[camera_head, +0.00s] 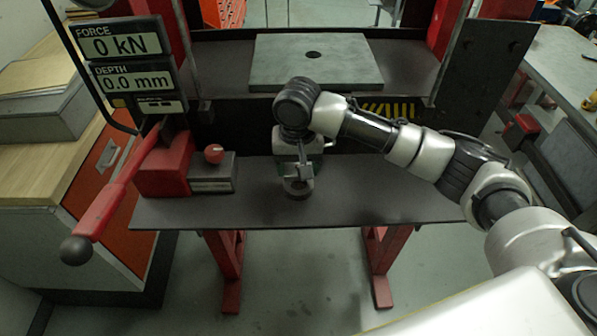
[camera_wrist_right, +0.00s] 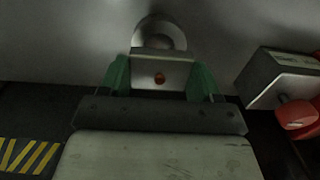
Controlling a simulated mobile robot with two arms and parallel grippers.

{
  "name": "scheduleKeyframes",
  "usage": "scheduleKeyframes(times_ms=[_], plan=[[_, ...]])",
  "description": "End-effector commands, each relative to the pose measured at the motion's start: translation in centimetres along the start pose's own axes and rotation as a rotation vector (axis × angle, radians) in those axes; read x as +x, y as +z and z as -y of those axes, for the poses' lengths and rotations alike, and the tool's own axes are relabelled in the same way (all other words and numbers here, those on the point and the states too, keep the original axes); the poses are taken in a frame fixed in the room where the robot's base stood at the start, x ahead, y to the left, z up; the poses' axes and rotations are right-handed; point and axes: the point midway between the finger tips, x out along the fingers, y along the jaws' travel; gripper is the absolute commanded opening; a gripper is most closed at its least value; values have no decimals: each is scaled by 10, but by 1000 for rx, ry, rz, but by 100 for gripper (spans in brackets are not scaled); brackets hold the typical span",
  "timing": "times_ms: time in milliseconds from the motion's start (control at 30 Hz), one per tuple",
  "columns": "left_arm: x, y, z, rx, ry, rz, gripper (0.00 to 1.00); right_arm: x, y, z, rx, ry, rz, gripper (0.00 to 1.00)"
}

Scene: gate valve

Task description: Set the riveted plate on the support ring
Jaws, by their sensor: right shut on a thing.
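My right gripper (camera_wrist_right: 160,80) has green fingers, shut on the riveted plate (camera_wrist_right: 178,75), a small pale grey piece with one orange-red rivet. In the wrist view the plate covers the near part of the round metal support ring (camera_wrist_right: 160,25). In the head view the ring (camera_head: 298,190) stands on the dark table, just below my right gripper (camera_head: 299,168). The plate is small there and partly hidden by the gripper. I cannot tell whether the plate touches the ring. My left gripper is not in view.
A grey-green slab with a hole (camera_head: 345,72) lies on the shelf behind. The dark table (camera_head: 390,195) is clear to the right.

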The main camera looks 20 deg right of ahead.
Motion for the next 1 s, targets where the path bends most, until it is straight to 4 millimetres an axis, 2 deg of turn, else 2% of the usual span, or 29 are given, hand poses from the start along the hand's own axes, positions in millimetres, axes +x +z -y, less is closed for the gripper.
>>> scheduleKeyframes(times_ms=[200,567,600,733,767,1000], plan=[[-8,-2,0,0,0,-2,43,28,0,-1,1,2,1,36],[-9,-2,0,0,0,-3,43,32,1,-2,1,2,1,36],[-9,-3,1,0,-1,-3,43,33,1,-2,0,2,1,65],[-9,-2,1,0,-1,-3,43,33,1,-2,0,2,1,85],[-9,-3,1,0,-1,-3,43,33,1,-2,0,2,1,89],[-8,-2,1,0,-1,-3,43,33,0,-2,0,1,1,89]])
